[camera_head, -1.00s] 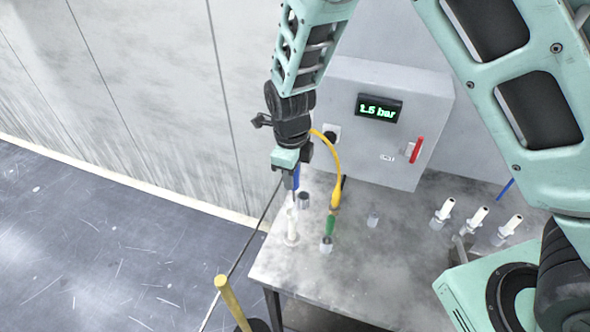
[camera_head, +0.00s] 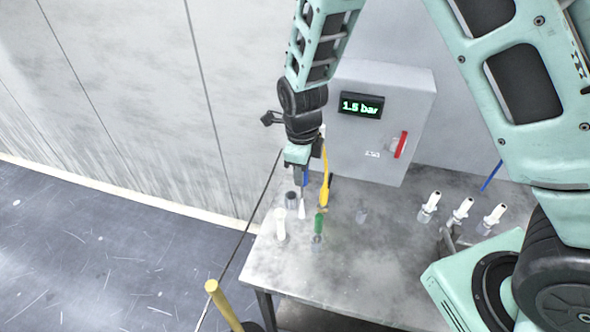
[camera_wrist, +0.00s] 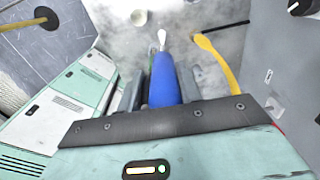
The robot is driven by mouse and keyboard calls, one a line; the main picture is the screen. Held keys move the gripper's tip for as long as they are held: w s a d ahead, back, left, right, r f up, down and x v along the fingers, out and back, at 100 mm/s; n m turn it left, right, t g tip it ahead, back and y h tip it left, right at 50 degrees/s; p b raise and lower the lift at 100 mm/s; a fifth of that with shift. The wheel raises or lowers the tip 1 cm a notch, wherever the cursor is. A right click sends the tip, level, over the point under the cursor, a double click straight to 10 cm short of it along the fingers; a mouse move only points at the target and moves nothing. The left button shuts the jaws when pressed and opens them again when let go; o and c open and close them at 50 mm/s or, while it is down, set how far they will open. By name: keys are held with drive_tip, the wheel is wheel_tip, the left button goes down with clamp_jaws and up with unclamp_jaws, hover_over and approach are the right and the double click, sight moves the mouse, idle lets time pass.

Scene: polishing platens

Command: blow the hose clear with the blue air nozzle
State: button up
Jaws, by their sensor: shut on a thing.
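My gripper (camera_head: 303,180) is shut on the blue air nozzle (camera_wrist: 163,82), which points down above the bench; its blue body also shows in the head view (camera_head: 306,180). A pale cone shows at its lower end (camera_head: 301,210); I cannot tell whether it is a tip or a jet. The yellow hose (camera_head: 326,168) hangs from the wall box to the right of my gripper, its thicker yellow end low over the bench. It also shows in the wrist view (camera_wrist: 222,58). A green piece (camera_head: 319,223) stands in a metal holder below that end.
A white piece (camera_head: 280,225) stands left of the nozzle, with a dark-topped metal cup (camera_head: 291,200) behind. The grey box (camera_head: 385,110) reads 1.5 bar and has a red handle (camera_head: 401,145). White-topped pieces (camera_head: 463,208) stand at right. The bench (camera_head: 365,280) is clear in front.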

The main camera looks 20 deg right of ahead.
drive_tip(key=shift+s+d+f+b, duration=0.55)
drive_tip(key=shift+d+b, duration=1.3)
drive_tip(key=shift+d, duration=8.4)
drive_tip(key=shift+f+b, duration=6.2)
drive_tip(key=shift+f, duration=2.15)
drive_tip(key=o, duration=1.3)
drive_tip(key=shift+c, duration=0.2)
